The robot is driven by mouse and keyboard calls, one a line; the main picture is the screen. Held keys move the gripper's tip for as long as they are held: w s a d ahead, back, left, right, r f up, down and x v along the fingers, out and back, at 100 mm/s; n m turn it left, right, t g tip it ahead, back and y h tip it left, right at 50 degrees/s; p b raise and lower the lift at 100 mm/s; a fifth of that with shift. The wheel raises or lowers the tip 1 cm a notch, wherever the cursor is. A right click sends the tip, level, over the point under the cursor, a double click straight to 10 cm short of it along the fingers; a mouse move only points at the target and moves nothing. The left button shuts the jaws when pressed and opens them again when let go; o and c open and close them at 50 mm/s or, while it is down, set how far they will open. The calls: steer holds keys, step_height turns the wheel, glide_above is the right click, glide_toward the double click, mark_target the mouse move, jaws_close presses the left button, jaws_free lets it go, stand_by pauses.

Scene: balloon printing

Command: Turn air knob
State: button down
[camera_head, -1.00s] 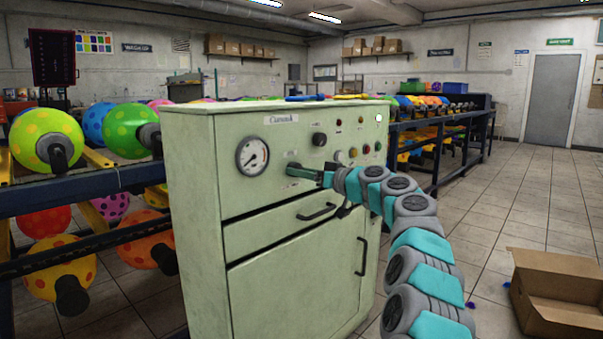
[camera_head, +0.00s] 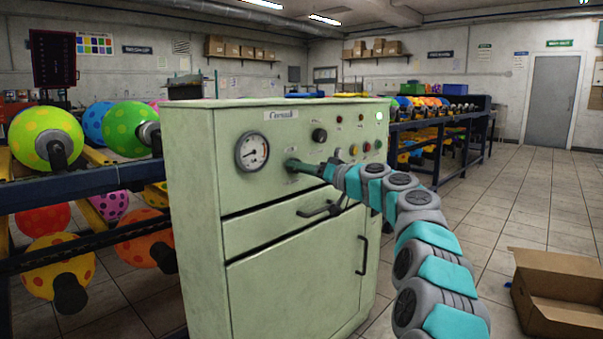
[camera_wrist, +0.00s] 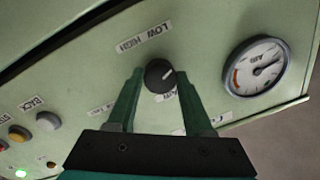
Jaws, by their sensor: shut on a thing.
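The air knob (camera_wrist: 160,76) is a round black dial with a white pointer line on the pale green cabinet (camera_head: 290,265). It sits between my gripper's two green fingers (camera_wrist: 161,74) in the wrist view, and they are shut on it. A "LOW HIGH" label shows beside it. The round white pressure gauge (camera_head: 252,151) also shows in the wrist view (camera_wrist: 257,67).
A drawer handle (camera_head: 317,209) juts out below. Balloon racks (camera_head: 90,185) stand at left. An open cardboard box (camera_head: 560,295) lies on the floor at right.

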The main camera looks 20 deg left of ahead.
steer(key=m+t+p, duration=0.1)
steer(key=m+p, duration=0.4)
steer(key=m, duration=1.1)
steer(key=shift+s+r+m, duration=0.1)
steer(key=shift+m, duration=0.3)
steer(key=shift+m+p, duration=0.3)
steer(key=shift+p, duration=0.05)
steer(key=shift+c, duration=1.5)
jaws_free()
steer(key=b+v, duration=0.1)
steer(key=v, duration=0.6)
steer(key=shift+s+d, duration=0.25)
